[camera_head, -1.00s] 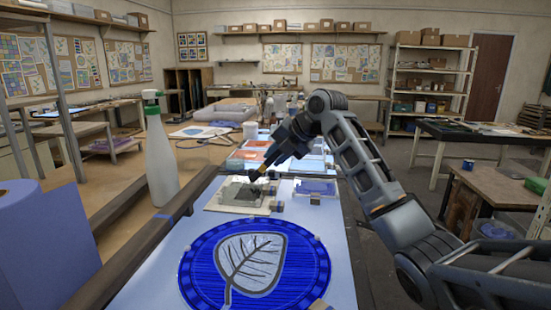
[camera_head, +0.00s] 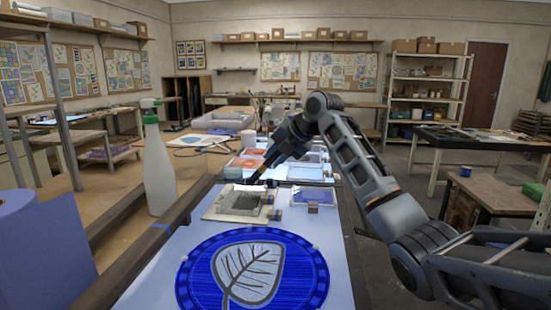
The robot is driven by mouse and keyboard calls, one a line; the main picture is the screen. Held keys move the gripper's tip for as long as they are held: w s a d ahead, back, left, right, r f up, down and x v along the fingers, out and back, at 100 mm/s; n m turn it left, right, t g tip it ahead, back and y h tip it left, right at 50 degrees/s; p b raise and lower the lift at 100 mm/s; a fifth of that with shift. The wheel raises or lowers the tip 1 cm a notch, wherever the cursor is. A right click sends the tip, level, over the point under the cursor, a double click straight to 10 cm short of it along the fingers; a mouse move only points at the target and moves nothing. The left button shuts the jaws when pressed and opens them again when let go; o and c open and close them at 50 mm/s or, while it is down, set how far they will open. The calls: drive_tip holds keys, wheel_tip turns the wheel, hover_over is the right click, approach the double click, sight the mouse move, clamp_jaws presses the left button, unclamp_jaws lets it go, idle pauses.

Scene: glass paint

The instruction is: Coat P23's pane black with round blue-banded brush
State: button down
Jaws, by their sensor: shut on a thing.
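My gripper (camera_head: 264,168) is above the far part of the light-blue bench. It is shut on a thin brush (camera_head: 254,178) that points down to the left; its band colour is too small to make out. The brush's dark tip is at the far edge of a pale board with a dark grey pane (camera_head: 242,201); I cannot tell whether it touches. A blue pane (camera_head: 313,194) lies to its right. No label is readable, so I cannot tell which pane is P23.
A round blue glass disc with a grey leaf (camera_head: 252,274) fills the near bench. A green-topped spray bottle (camera_head: 158,165) and a blue roll (camera_head: 45,250) stand at left. Orange and pale panels (camera_head: 245,163) lie farther back.

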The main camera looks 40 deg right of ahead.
drive_tip(key=shift+w+a, duration=0.8)
drive_tip(key=shift+w, duration=0.15)
drive_tip(key=shift+w+a, duration=0.75)
drive_tip(key=shift+w, duration=0.2)
drive_tip(key=shift+f, duration=0.35)
drive_tip(key=shift+f+b, duration=0.25)
drive_tip(key=shift+b, duration=0.05)
drive_tip(key=s+a+p, duration=0.2)
drive_tip(key=s+a, duration=0.5)
drive_tip(key=a, duration=0.2)
drive_tip(key=shift+s+a, duration=0.3)
drive_tip(key=shift+a, duration=0.05)
idle(1.1)
